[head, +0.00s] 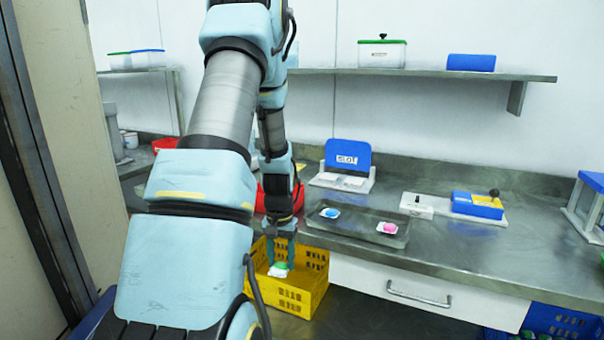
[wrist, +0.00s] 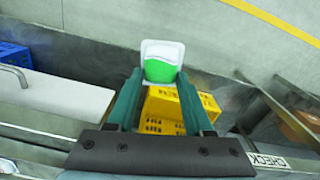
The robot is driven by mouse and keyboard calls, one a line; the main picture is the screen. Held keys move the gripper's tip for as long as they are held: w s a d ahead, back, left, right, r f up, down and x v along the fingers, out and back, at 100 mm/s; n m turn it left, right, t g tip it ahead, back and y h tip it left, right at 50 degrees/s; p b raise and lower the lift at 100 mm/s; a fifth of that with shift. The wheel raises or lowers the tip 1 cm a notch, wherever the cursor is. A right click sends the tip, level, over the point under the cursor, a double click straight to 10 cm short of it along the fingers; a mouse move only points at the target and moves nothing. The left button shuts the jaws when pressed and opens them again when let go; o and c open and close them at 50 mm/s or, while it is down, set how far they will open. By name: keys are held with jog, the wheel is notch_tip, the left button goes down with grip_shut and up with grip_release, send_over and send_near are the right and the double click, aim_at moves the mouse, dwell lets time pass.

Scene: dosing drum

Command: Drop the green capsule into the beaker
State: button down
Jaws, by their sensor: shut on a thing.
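The green capsule (head: 281,265) has a green part and a white part. In the wrist view the green capsule (wrist: 160,70) sits between the two teal fingertips, with its white part on the far side. My gripper (head: 281,258) is shut on it and points down; the gripper also shows in the wrist view (wrist: 161,76). In the head view the capsule appears over the yellow crate's opening, though its height is hard to tell. I cannot make out a beaker in either view.
A yellow crate (head: 302,294) stands below the counter's front edge, beside a drawer (head: 390,290). A metal tray (head: 352,228) on the counter holds a blue piece (head: 330,212) and a pink piece (head: 387,228). A red bin (head: 262,201) sits behind my arm.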

jog(key=a+n, duration=0.1)
jog(key=a+f+n, duration=0.1)
jog(key=a, duration=0.1)
jog(key=a+f, duration=0.1)
jog(key=shift+w+a+n, duration=0.25)
jog(key=shift+a+n, duration=0.05)
jog(key=shift+n, duration=0.1)
